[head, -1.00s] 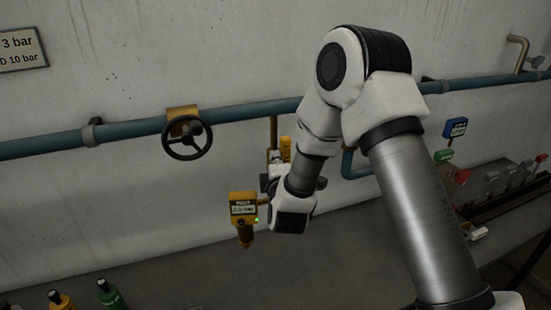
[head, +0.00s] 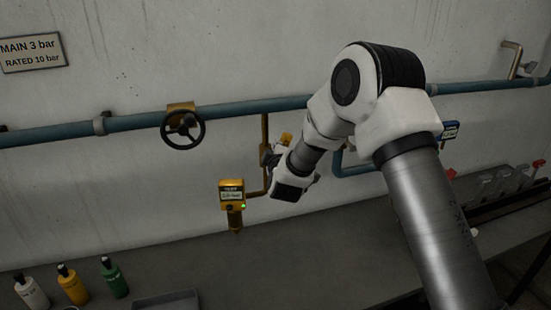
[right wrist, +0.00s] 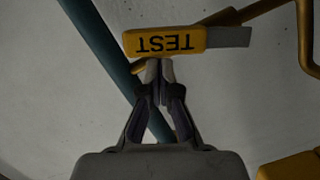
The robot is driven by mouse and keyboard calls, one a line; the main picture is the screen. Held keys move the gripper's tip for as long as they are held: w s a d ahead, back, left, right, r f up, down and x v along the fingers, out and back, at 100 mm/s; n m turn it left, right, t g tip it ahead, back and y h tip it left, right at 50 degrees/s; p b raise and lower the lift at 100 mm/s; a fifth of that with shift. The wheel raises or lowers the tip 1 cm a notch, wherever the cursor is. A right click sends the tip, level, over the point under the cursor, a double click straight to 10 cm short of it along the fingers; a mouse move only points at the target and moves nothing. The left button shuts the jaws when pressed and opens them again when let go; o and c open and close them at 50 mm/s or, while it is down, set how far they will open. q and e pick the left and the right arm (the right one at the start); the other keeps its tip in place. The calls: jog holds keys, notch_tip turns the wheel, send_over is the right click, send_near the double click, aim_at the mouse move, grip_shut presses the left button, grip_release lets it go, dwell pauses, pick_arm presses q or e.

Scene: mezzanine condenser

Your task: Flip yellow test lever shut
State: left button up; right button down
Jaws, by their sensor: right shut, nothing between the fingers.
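The yellow test lever (right wrist: 165,42) shows in the right wrist view as a yellow handle marked TEST, upside down, with a grey bar at its right end. In the head view a small part of the yellow lever (head: 286,138) shows above my right wrist; the rest is hidden. My right gripper (right wrist: 158,66) is shut and empty, its tips right at the lower edge of the handle. I cannot tell whether they touch it. In the head view my right gripper (head: 268,157) is partly hidden by its own wrist. My left gripper is not in view.
A yellow gauge box (head: 232,193) with a green light hangs left of my right wrist. A blue pipe (head: 236,108) with a black handwheel (head: 183,131) runs along the wall. Bottles (head: 71,283) and a grey tray (head: 166,302) stand on the bench at lower left.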

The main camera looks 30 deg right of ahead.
jog(key=s+d+f+m+y+b, duration=0.2)
jog(key=d+f+m+b, duration=0.3)
jog(key=m, duration=0.5)
jog(key=d+y+b, duration=0.1)
jog(key=d+b, duration=0.1)
jog(key=b, duration=0.1)
jog(key=shift+d, duration=0.15)
jog(key=shift+w+f, duration=0.1)
jog(key=shift+f, duration=0.1)
dwell(0.5)
